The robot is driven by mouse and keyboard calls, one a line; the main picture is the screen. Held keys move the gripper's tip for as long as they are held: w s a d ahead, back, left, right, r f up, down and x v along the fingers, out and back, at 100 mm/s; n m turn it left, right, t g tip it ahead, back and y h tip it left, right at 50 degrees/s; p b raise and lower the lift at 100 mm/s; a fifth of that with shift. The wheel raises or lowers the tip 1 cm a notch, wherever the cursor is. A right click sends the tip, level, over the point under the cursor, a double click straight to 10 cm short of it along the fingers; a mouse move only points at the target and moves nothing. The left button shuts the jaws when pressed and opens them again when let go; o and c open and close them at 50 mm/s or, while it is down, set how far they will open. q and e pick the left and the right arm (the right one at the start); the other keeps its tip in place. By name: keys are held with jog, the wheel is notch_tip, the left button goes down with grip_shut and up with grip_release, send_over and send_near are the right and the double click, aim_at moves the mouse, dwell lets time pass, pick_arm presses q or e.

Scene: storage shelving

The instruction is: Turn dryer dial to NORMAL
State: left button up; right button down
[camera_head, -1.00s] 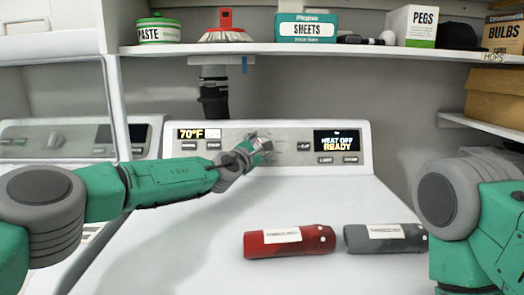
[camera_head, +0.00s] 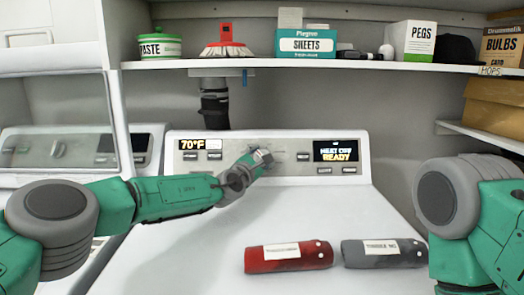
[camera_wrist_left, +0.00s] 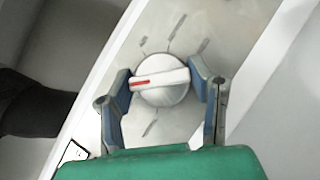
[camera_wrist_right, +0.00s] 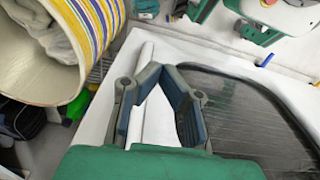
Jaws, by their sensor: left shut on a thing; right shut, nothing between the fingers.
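The dryer dial (camera_wrist_left: 172,94) is a round white knob with a raised grip bar and a red mark at the bar's left end in the left wrist view. My left gripper (camera_wrist_left: 160,78) is shut on the dial, with one blue-padded finger at each end of the bar. Dark tick marks ring the dial; their labels are unreadable. In the head view my left gripper (camera_head: 262,156) covers the dial on the dryer panel (camera_head: 285,142). My right gripper (camera_wrist_right: 158,72) is shut and empty in the right wrist view; the head view shows only its arm.
The panel displays (camera_head: 336,151) read "HEAT OFF READY" and "70°F". A red cylinder (camera_head: 290,257) and a grey cylinder (camera_head: 384,254) lie on the dryer top. A loaded shelf (camera_head: 330,64) runs above. A striped basket (camera_wrist_right: 60,50) is near my right gripper.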

pick_arm(q)
jog(key=shift+s+d+n+t+y+p, duration=0.1)
jog(key=shift+d+n+t+y+p, duration=0.2)
jog(key=shift+n+p, duration=1.4)
jog(key=t+y+p, duration=0.1)
jog(key=p, duration=0.2)
jog(key=shift+a+f, duration=0.1)
jog(key=shift+f, duration=0.1)
jog(key=shift+n+t+y, duration=0.3)
jog(key=shift+n+y, duration=0.2)
jog(key=shift+n, duration=0.5)
jog(key=shift+f+n+t+y, duration=0.1)
jog(key=shift+n+t+y, duration=0.3)
jog(key=shift+n+y, duration=0.85)
jog(key=shift+n+b, duration=0.3)
jog(key=shift+n, duration=0.15)
jog(key=o, duration=1.1)
jog(key=shift+o, duration=0.2)
jog(key=shift+w, duration=0.2)
